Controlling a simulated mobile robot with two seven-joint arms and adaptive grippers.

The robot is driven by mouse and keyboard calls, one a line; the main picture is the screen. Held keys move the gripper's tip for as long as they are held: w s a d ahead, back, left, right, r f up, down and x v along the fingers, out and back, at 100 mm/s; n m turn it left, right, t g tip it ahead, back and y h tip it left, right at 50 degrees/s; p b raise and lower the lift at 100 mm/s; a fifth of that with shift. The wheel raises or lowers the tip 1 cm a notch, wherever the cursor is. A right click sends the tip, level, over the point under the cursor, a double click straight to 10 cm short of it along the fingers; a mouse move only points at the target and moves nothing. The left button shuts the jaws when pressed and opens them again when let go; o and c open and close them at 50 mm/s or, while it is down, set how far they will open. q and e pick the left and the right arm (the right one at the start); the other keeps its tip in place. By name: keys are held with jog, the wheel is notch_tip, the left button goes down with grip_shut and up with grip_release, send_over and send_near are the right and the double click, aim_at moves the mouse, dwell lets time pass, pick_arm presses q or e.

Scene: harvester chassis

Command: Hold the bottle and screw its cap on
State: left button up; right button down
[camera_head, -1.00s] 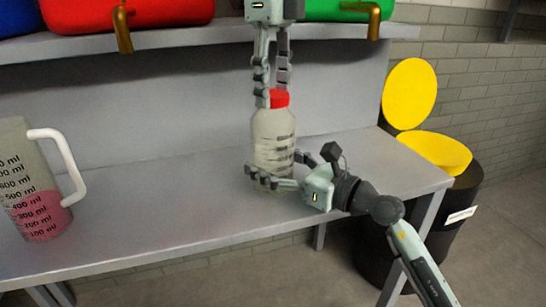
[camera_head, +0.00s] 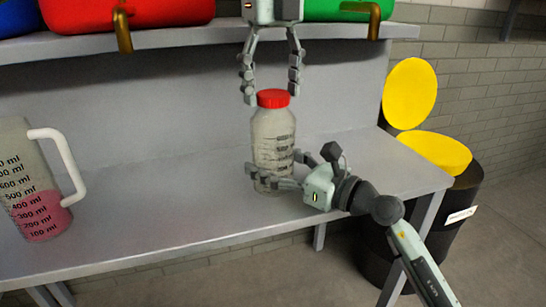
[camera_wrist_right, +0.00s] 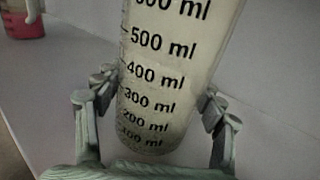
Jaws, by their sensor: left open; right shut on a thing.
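The clear bottle (camera_head: 272,140), with black volume marks, stands upright on the grey bench. The red cap (camera_head: 273,98) sits on its mouth; I cannot tell how tightly. My left gripper (camera_head: 271,98) points down from above, open, with its fingers apart on either side of the cap and not touching it. My right gripper (camera_head: 265,178) is shut on the lower part of the bottle. In the right wrist view its fingers (camera_wrist_right: 162,108) press the bottle (camera_wrist_right: 165,85) from both sides.
A measuring jug (camera_head: 35,190) with pink liquid and a white handle stands on the bench (camera_head: 150,210) at left. A shelf (camera_head: 170,38) above holds red and green containers (camera_head: 340,8) with brass taps. A yellow-lidded black bin (camera_head: 435,150) stands at right.

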pick_arm(q)
jog(key=shift+r, duration=2.3)
jog(key=shift+c, duration=0.2)
notch_tip(320, 180, up, 4)
jog(key=n, duration=0.5)
jog(key=shift+f+n, duration=0.25)
jog(key=shift+n, duration=0.15)
jog(key=shift+f, duration=4.05)
jog(key=shift+c, duration=0.5)
